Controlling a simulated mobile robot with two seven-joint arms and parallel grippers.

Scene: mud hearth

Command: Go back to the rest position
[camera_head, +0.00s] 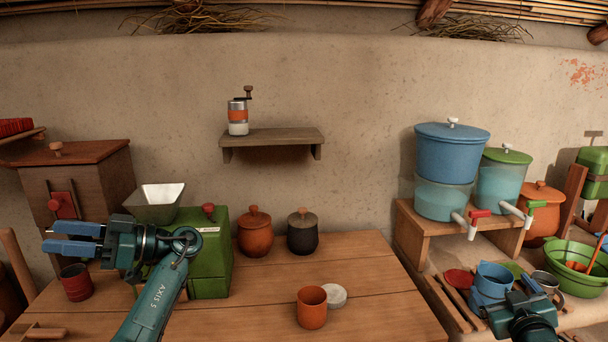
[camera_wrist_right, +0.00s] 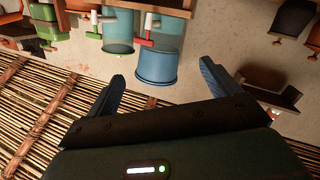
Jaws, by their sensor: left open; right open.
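My left gripper (camera_head: 50,238) is open and empty. Its two blue fingers point left, in front of the wooden cabinet and above the dark red cup (camera_head: 76,282). The left arm rises from the bottom edge and hides part of the green grinder (camera_head: 212,262). My right gripper (camera_head: 512,302) is low at the right, close to a blue mug (camera_head: 490,282) in the head view; I cannot tell whether they touch. In the right wrist view its fingers (camera_wrist_right: 162,76) are spread apart with nothing between them. That view is turned over and shows the blue dispenser (camera_wrist_right: 160,66) beyond the fingers.
Two lidded jars, orange (camera_head: 255,238) and black (camera_head: 302,238), stand behind. A wall shelf (camera_head: 272,138) holds a hand mill. A green basin (camera_head: 575,280) is far right.

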